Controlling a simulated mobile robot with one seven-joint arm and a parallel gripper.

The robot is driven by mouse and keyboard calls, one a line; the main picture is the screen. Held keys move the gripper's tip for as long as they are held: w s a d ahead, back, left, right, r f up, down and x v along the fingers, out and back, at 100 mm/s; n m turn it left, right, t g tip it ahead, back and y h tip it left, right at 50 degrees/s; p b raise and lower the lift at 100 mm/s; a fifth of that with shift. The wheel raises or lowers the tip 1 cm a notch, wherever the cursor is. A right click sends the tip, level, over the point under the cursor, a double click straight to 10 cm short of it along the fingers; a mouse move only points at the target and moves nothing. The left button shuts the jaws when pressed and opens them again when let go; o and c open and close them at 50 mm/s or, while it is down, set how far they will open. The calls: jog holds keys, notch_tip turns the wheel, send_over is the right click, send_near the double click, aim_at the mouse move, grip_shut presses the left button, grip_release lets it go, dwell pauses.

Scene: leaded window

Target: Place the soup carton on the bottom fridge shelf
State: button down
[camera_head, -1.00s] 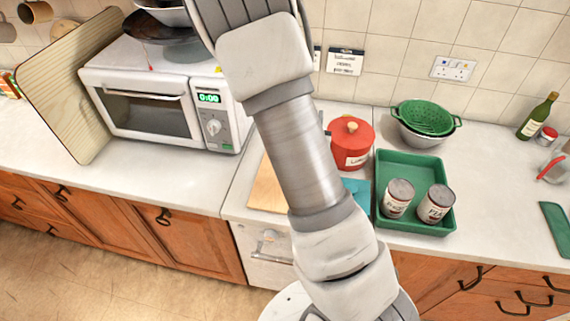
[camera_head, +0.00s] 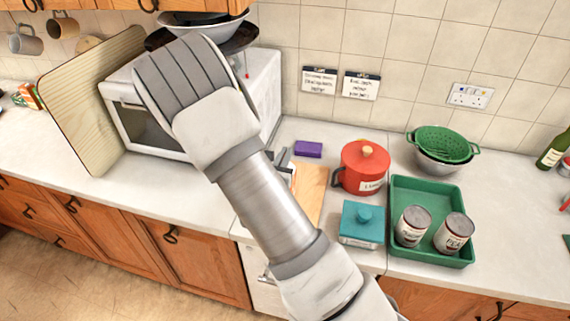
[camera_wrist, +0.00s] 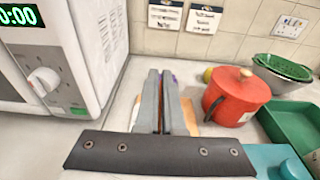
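I cannot make out a soup carton for certain in either view, and no fridge or fridge shelf shows. My gripper (camera_wrist: 162,100) points over the counter between the microwave and the red pot, above a wooden board. Its two grey fingers lie close together with only a thin line between them. I see nothing held in them. In the head view my arm hides most of the gripper and part of the microwave.
A microwave (camera_head: 265,80) stands left; a purple box (camera_head: 308,149), red pot (camera_head: 362,168) and teal container (camera_head: 361,224) stand right. A green tray (camera_head: 428,187) holds two cans. Small boxes (camera_head: 28,96) sit far left. Counter (camera_head: 185,195) in front of the microwave is clear.

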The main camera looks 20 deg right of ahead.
jog(key=shift+f, duration=1.95)
jog(key=shift+f, duration=0.15)
jog(key=c, duration=1.5)
grip_release()
jog(key=shift+f, duration=0.15)
jog(key=o, duration=0.5)
jog(key=shift+c, duration=0.2)
jog(key=shift+r, duration=0.2)
